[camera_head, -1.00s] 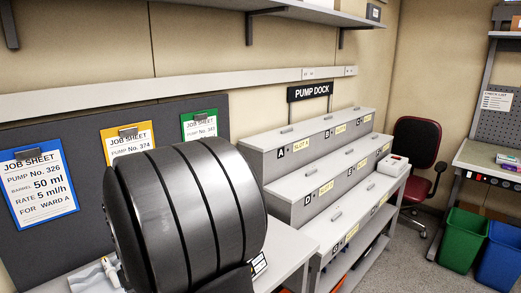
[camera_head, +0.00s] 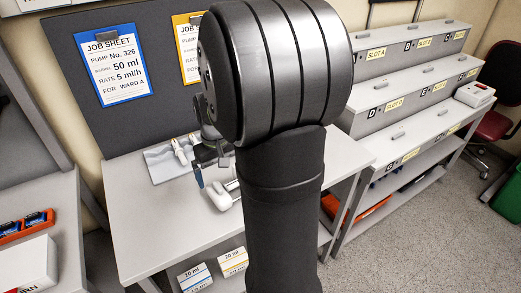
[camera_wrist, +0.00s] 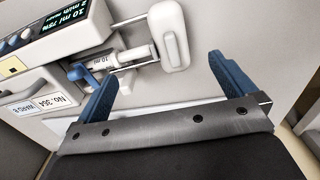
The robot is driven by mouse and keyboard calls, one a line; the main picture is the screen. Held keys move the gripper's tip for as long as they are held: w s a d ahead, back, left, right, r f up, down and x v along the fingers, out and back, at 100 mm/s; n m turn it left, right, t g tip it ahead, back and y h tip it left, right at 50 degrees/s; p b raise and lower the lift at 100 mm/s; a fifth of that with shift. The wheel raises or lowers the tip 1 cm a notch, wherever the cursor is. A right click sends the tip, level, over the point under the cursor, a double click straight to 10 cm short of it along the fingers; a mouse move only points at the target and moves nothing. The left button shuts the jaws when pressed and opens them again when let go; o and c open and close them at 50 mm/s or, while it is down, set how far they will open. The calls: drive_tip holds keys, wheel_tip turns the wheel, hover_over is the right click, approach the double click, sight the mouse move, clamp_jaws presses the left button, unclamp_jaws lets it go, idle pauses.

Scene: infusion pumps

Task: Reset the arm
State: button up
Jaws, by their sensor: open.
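My gripper (camera_wrist: 162,70) is open in the wrist view, its two blue fingers spread wide with nothing between their pads. Beyond them is a pump (camera_wrist: 50,40) with a lit display reading 10 ml, and a label with NO. 364 and WARD B. A syringe (camera_wrist: 105,58) lies along the pump's side, beside a white rounded block (camera_wrist: 170,35). I cannot tell the exact gap from the fingers to these parts. In the head view my arm covers most of the pump; a blue fingertip (camera_head: 198,176) shows above the table, near the white block (camera_head: 222,196).
A grey tray (camera_head: 160,174) with syringes stands on the table (camera_head: 150,225), by a board with job sheets (camera_head: 116,65). Syringe boxes (camera_head: 195,278) sit below. The stepped pump dock (camera_head: 400,95) is at right. Another shelf (camera_head: 50,215) stands at left.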

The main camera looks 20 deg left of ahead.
drive_tip(key=w+d+r, duration=0.3)
drive_tip(key=r, duration=0.3)
drive_tip(key=w+d+r, duration=0.2)
drive_tip(key=w+r, duration=0.1)
drive_tip(key=r, duration=0.3)
drive_tip(key=shift+m, duration=0.4)
drive_tip(key=f, duration=1)
drive_tip(key=shift+s+d+f, duration=0.1)
drive_tip(key=shift+s+d, duration=0.05)
drive_tip(key=shift+s, duration=0.1)
wheel_tip(320, 180, up, 10)
